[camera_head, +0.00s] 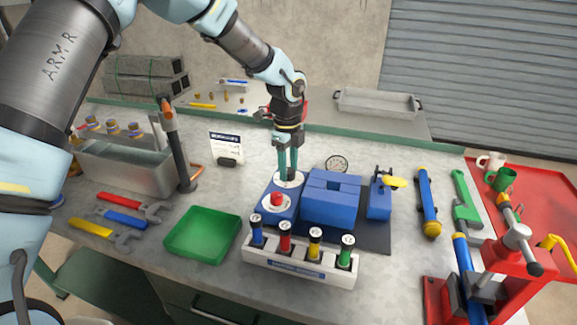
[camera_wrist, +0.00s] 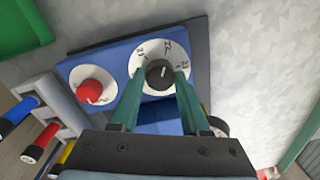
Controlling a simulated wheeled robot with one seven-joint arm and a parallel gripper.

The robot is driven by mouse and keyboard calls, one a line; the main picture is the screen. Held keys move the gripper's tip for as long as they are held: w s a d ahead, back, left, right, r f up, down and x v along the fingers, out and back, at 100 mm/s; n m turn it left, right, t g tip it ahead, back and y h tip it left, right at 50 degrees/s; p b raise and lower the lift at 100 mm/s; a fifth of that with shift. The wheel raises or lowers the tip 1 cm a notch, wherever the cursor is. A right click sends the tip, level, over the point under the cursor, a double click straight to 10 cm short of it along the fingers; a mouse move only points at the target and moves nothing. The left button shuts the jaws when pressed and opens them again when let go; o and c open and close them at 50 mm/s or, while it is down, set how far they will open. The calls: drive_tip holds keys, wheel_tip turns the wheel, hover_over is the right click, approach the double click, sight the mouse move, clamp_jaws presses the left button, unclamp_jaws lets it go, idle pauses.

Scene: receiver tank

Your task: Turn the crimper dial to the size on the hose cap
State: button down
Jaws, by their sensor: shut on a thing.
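The crimper is a blue machine (camera_head: 331,202) on a dark mat, with a blue control panel (camera_head: 270,203) on its left side. The dial has a white numbered face (camera_wrist: 151,51) and a black knob (camera_wrist: 160,73). My gripper (camera_head: 288,175) points down at the dial, and its green fingers are shut on the black knob. The knob is mostly hidden between the fingers in the head view. Numbers ring the dial face, but I cannot read the pointer surely.
A red button (camera_head: 277,198) sits beside the dial. A green tray (camera_head: 202,234) and several wrenches (camera_head: 126,218) lie to the left. A sign (camera_head: 226,147) stands behind.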

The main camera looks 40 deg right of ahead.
drive_tip(key=shift+d, duration=0.1)
drive_tip(key=shift+c, duration=1.9)
unclamp_jaws()
wheel_tip(320, 180, up, 11)
drive_tip(key=b, duration=0.2)
drive_tip(key=shift+a+b, duration=0.25)
drive_tip(key=shift+b, duration=0.15)
drive_tip(key=shift+s+f, duration=0.1)
